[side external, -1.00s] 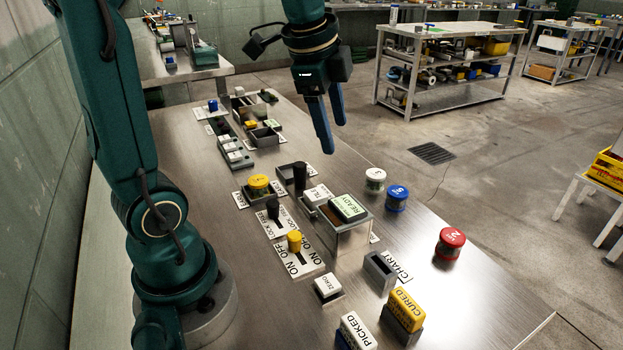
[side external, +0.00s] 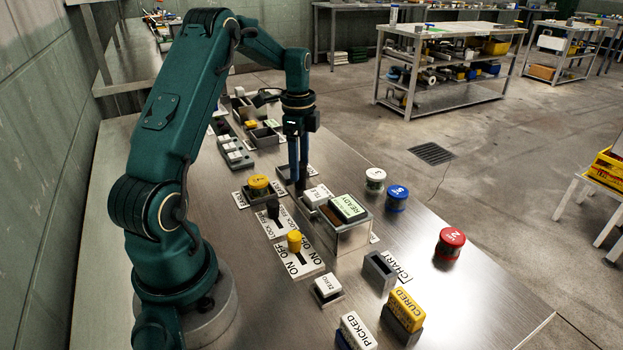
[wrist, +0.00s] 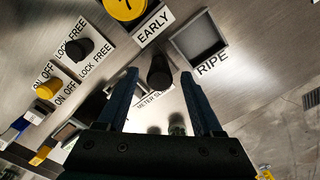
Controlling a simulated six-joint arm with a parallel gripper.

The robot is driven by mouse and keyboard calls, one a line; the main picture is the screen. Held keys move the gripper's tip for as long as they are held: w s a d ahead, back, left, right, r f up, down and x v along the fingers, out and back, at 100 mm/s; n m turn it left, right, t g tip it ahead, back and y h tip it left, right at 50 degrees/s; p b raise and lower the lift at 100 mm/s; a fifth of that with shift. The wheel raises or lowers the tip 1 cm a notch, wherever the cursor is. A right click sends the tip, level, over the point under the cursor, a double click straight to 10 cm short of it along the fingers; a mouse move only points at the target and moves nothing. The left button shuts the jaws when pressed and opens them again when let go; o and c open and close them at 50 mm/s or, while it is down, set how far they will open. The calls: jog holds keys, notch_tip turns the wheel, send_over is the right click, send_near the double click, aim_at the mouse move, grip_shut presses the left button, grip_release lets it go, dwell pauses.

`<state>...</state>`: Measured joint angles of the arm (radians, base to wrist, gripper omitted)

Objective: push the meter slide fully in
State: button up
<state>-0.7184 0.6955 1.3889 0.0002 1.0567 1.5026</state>
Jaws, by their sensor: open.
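The meter slide's black knob (wrist: 160,72) stands up from the metal bench in the wrist view, beside a white label reading "METER SL…" (wrist: 152,97) that is partly covered. My gripper (wrist: 160,74) points down with one finger on each side of the knob. The fingers are open, and gaps show between them and the knob. In the side external view my gripper (side external: 298,186) is low over the bench, behind the white TILT-like button, and its fingers largely hide the knob. How far in the slide sits cannot be told.
A square RIPE tray (wrist: 202,42) is close beyond the right finger. A metal box with a READY block (side external: 348,208) is close in front.

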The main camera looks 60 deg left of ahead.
jog(key=shift+f, duration=0.8)
grip_shut()
jog(key=shift+r, duration=0.1)
dwell(0.8)
